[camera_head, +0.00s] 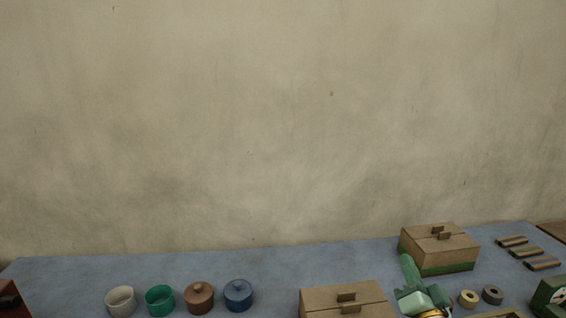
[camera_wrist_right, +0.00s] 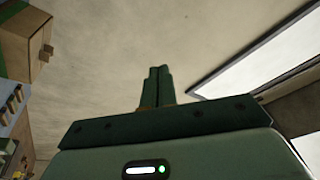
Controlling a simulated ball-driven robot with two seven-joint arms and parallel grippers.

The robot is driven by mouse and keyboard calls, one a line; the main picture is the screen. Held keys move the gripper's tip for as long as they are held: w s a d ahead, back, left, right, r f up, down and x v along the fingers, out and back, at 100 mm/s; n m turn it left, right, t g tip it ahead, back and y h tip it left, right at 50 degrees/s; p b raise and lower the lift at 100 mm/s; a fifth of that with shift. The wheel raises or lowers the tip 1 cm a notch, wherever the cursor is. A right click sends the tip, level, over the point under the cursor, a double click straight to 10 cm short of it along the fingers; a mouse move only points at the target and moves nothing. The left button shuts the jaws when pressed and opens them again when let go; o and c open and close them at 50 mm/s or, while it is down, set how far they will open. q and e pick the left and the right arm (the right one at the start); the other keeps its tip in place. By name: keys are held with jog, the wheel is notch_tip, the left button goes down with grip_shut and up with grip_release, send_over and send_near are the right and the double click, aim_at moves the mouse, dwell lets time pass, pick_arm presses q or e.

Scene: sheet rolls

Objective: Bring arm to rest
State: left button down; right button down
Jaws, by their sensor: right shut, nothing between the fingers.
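My right gripper (camera_head: 408,264) shows at the lower right of the head view, green, in front of a brown box and beside another. In the right wrist view its two dark green fingers (camera_wrist_right: 157,78) are closed together with nothing between them. They point toward the bare wall. The lower part of the right arm is cut off by the bottom edge of the head view. My left gripper is not in view.
On the blue-grey table (camera_head: 80,275) stand two brown boxes, one at the back (camera_head: 425,244) and one in front (camera_head: 325,298). A white cup (camera_head: 121,301), a green cup (camera_head: 159,301) and two lidded pots (camera_head: 199,298) stand left. Two rolls (camera_head: 469,299) lie right.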

jog(key=s+a+f+n+g+y, duration=0.2)
jog(key=s+a+f+n+g, duration=0.3)
jog(key=s+f+n+g, duration=0.5)
jog(key=s+d+f+n+g+h, duration=0.2)
jog(key=s+d+f+n+h, duration=0.1)
jog(key=s, duration=0.6)
jog(key=s+d+f+n+g+h, duration=0.3)
jog(key=s+d+f, duration=0.1)
jog(key=s, duration=0.5)
jog(key=s+a+f+g+y, duration=0.1)
jog(key=s+a+f+y, duration=0.15)
jog(key=f, duration=0.95)
jog(key=s+a+f+g+y, duration=0.1)
jog(key=s+a+f, duration=0.15)
jog(key=f, duration=1.05)
jog(key=s+f+m+g+y, duration=0.1)
jog(key=s+f+m+g, duration=0.2)
jog(key=s+f, duration=1.2)
jog(key=s+m, duration=0.1)
jog(key=s, duration=0.3)
jog(key=shift+f, duration=0.4)
